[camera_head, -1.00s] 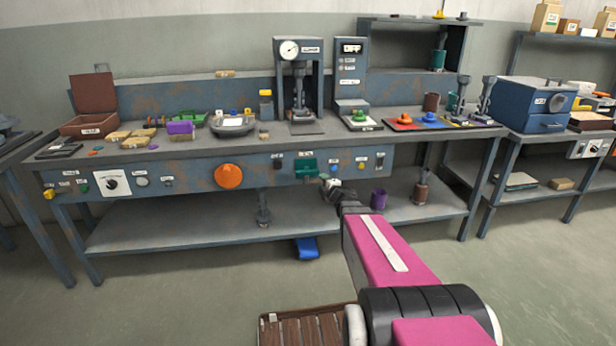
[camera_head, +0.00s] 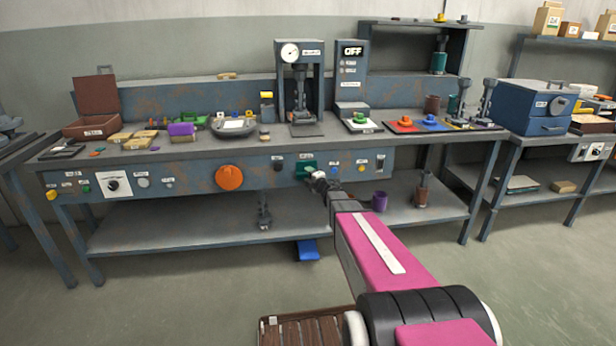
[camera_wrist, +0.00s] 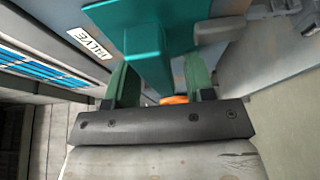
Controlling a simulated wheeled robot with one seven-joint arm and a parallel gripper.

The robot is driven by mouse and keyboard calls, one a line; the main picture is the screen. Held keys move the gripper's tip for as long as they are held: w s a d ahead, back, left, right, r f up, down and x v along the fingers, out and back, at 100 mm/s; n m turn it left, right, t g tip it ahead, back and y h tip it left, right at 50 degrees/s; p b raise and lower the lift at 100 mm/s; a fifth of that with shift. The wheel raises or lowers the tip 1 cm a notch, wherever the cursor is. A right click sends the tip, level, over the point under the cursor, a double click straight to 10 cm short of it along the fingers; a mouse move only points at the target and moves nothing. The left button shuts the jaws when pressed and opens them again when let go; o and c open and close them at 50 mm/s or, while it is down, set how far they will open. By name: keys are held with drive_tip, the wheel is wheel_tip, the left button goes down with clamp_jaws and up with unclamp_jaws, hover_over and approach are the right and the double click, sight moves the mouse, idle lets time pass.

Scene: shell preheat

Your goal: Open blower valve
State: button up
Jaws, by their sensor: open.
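The blower valve is a green block-like handle (camera_head: 304,169) on the front panel of the workbench. In the wrist view the teal valve handle (camera_wrist: 148,58) fills the top middle, beside a white label (camera_wrist: 90,42) reading VALVE. My gripper (camera_head: 317,178) is at the valve's lower right in the head view. In the wrist view my gripper (camera_wrist: 161,82) is open, with one green finger on each side of the handle's lower part. I cannot tell whether either finger touches it. In the head view the wrist partly covers the valve's lower side.
An orange round knob (camera_head: 229,177) is on the panel to the left, and small buttons are on both sides. The workbench (camera_head: 210,148) holds a gauge press (camera_head: 300,85) and several trays.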

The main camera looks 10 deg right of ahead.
drive_tip(key=shift+w+a, duration=0.2)
drive_tip(key=shift+w, duration=0.2)
clamp_jaws()
